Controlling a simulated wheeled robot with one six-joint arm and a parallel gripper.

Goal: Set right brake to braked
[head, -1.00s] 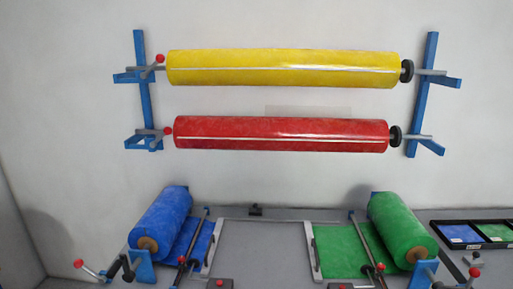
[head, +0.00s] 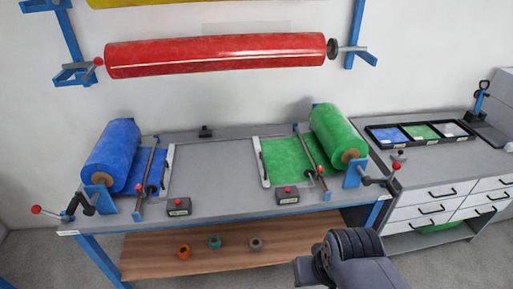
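The green roll (head: 336,134) sits on a blue stand (head: 351,178) at the right end of the weld table. Beside this stand, on its outer side, is the right brake lever (head: 391,175), tipped with a red knob (head: 397,166) and tilted up to the right. A black part (head: 367,180) sits between lever and stand. I cannot tell from this view which setting the brake is in. Part of my arm, grey with a dark ribbed section, shows at bottom right, in front of and below the lever and apart from it. My gripper's fingers are not visible.
The blue roll (head: 111,154) has a similar red-knobbed lever (head: 50,212) at far left. Two small boxes with red buttons (head: 178,206) (head: 287,195) stand on the table's front. A drawer cabinet (head: 434,207) stands close right. The red roll (head: 215,55) hangs above.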

